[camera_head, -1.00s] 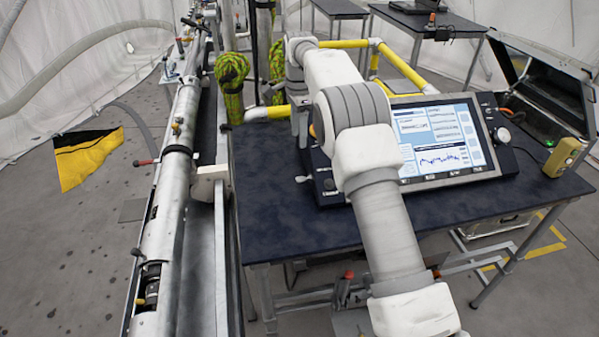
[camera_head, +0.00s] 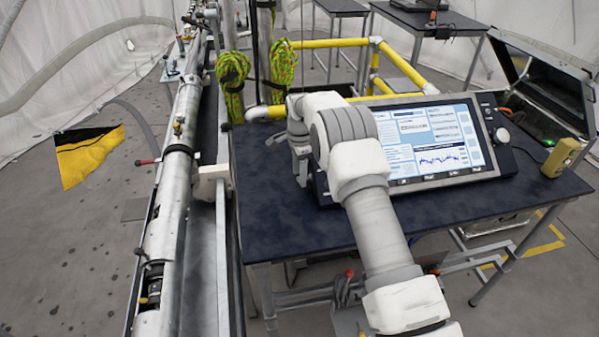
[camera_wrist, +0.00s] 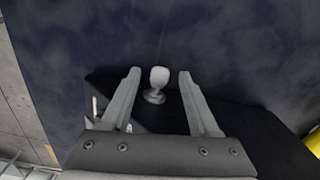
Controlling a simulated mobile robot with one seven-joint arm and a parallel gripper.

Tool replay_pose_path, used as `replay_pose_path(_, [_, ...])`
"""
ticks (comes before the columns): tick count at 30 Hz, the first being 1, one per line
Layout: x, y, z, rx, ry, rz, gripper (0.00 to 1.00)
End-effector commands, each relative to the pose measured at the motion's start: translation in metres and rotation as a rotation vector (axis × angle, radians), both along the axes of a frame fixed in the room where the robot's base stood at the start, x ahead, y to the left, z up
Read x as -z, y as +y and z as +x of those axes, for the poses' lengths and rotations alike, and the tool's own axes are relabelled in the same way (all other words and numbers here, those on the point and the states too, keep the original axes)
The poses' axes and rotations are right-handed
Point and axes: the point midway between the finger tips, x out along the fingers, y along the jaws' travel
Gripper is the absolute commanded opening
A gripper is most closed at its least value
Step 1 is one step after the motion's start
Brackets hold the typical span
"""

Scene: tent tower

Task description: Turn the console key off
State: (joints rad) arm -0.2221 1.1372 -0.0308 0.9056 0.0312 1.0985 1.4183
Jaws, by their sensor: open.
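The console (camera_head: 506,160) stands on the dark blue table with its large screen (camera_head: 430,140) lit. In the wrist view, the console key (camera_wrist: 157,84) is a small pale grey knob on a round base, standing on the black console panel (camera_wrist: 240,118). My gripper (camera_wrist: 160,72) is open, with one finger on each side of the key and a gap on both sides. In the head view, my gripper (camera_head: 302,178) points down at the console's left end, and my arm hides the key and part of the console there.
The table (camera_head: 290,228) is bare in front of the console. A yellow handheld device (camera_head: 562,157) is at its right. A long metal pipe (camera_head: 172,210) runs along the left. Yellow rails (camera_head: 405,66) and green ropes (camera_head: 232,85) are behind the table.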

Motion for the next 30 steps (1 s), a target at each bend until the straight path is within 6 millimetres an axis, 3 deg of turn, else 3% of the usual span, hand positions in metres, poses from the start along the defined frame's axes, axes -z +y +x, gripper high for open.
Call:
replay_pose_path(4, [0.0, 0.0001, -0.0001, 0.0, 0.0, 0.0, 0.58])
replay_pose_path(14, [-0.0004, 0.0002, -0.0001, 0.0, 0.0, 0.0, 0.0])
replay_pose_path(30, [0.0013, 0.001, 0.0063, 0.001, 0.058, -0.011, 0.0])
